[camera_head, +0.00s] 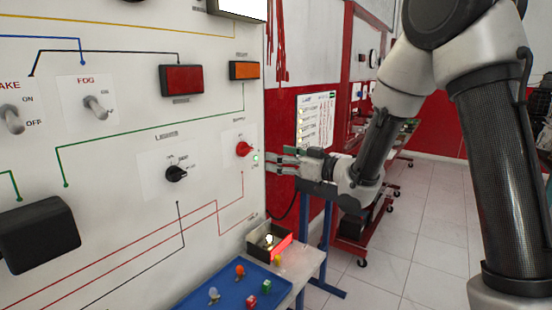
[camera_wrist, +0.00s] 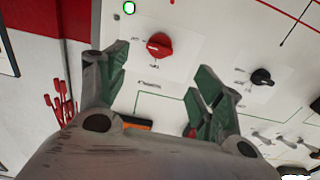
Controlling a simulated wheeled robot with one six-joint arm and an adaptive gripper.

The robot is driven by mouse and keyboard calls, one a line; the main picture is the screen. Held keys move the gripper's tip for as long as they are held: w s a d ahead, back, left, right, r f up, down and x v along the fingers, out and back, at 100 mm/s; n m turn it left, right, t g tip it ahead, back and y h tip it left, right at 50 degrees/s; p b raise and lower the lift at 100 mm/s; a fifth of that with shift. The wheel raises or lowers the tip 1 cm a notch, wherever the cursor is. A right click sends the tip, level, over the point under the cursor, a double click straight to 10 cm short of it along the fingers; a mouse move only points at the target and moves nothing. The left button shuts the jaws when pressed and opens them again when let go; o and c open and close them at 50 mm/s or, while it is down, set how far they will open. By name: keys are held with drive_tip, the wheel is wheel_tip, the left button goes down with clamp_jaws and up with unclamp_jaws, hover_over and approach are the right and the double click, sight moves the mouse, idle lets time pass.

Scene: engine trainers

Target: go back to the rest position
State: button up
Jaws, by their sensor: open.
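My gripper (camera_head: 272,160) is held out level at the right edge of the white trainer panel (camera_head: 120,150). Its fingers are open and hold nothing. A red rotary knob (camera_head: 243,149) on the panel lies just to the left of the fingertips in the head view. In the wrist view the open fingers (camera_wrist: 160,78) point toward the panel, and the red knob (camera_wrist: 159,45) shows beyond and between them, with a clear gap to either finger. A small green light (camera_wrist: 129,8) glows near the knob. My arm stretches in from the right, bent at the elbow.
A black knob (camera_head: 176,174), toggle switches (camera_head: 95,107) and red and orange lamps (camera_head: 181,80) are on the panel. Below, a small table bears a blue tray (camera_head: 200,296) with coloured bulbs and an open box (camera_head: 262,252). The tiled floor at right is largely clear.

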drive_tip(key=d+f+m+g+h, duration=0.2)
drive_tip(key=d+f+h, duration=0.45)
drive_tip(key=f, duration=0.55)
drive_tip(key=s+d+f+m+g+h, duration=0.1)
drive_tip(key=s+d+f+g+h, duration=0.25)
drive_tip(key=d, duration=0.55)
drive_tip(key=s+d+r+m+g+h, duration=0.2)
drive_tip(key=s+d+r+m+h, duration=0.25)
drive_tip(key=s+d, duration=0.85)
drive_tip(key=s+d+r+m, duration=0.1)
drive_tip(key=s+r, duration=0.4)
drive_tip(key=s, duration=0.3)
drive_tip(key=s+d+r+m, duration=0.1)
drive_tip(key=s+r, duration=0.5)
drive_tip(key=s, duration=0.2)
drive_tip(key=shift+s+m+t, duration=0.35)
drive_tip(key=shift+s+t, duration=0.05)
drive_tip(key=shift+t, duration=0.05)
drive_tip(key=shift+r, duration=0.1)
